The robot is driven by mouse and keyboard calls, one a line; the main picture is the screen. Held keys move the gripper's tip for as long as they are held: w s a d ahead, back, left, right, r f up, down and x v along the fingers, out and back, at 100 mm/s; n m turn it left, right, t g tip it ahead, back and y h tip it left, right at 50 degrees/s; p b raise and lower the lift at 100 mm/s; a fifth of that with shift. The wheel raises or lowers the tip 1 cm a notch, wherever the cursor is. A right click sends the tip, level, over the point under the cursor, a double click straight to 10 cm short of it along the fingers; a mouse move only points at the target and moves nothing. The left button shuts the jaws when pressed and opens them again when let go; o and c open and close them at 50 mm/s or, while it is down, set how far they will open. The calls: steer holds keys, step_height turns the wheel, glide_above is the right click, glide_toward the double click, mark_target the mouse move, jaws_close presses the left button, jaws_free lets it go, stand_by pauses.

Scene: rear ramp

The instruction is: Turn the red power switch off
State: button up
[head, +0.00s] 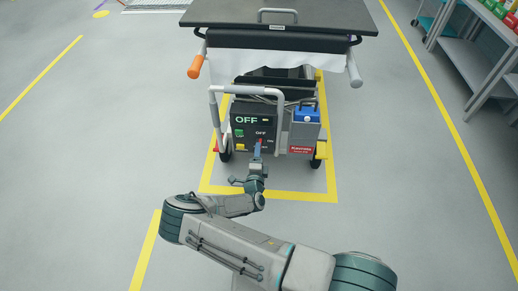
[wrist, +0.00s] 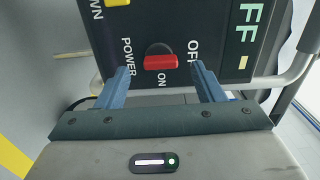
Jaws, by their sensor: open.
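The red power switch (wrist: 161,61) is a short red bar on a dark round base, set in a black control panel (wrist: 225,50). In the wrist view it lies crosswise, with the word ON just below it, OFF to its right and POWER to its left. My gripper (wrist: 163,70) is open, one blue finger on each side of the switch, with visible gaps; contact is not seen. In the head view my gripper (head: 258,147) is at the panel's lower right and hides the switch. The panel there shows large letters OFF (head: 246,119).
The panel is on a wheeled cart with a grey tube frame (head: 214,108) around it. A blue-topped box (head: 306,116) stands right of the panel. An orange grip (head: 195,67) juts out above left. Shelves (head: 480,70) stand far right. Floor on both sides is clear.

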steer(key=s+p, duration=0.1)
steer(key=s, duration=0.9)
steer(key=shift+s+p, duration=0.3)
steer(key=shift+s, duration=0.05)
steer(key=shift+a, duration=0.1)
steer(key=s+d+r+m+g+h+p, duration=0.1)
steer(key=d+r+m+g+h+p, duration=0.35)
steer(key=r+m, duration=0.55)
steer(key=s+d+r+m+g+h+p, duration=0.15)
steer(key=d+r+m+g+h, duration=0.3)
steer(key=d+r+m, duration=0.45)
steer(key=s+d+r+m+g+h+p, duration=0.1)
steer(key=d+r+m+g+h+p, duration=0.2)
steer(key=r+m+g, duration=0.6)
steer(key=s+d+r+m+t+y+p, duration=0.1)
steer(key=s+r+m+y+p, duration=0.2)
steer(key=r+m, duration=0.5)
steer(key=s+r+m+t+y+p, duration=0.1)
steer(key=s+r+m+y+p, duration=0.3)
steer(key=r, duration=1.1)
steer(key=s+d+r+m+y+p, duration=0.1)
steer(key=s+r+m+y+p, duration=0.3)
steer(key=s+r+m, duration=0.5)
steer(key=shift+d+r+m+t+y, duration=0.4)
steer(key=shift+r+m+y, duration=0.6)
steer(key=shift+m, duration=1.5)
steer(key=shift+r, duration=0.2)
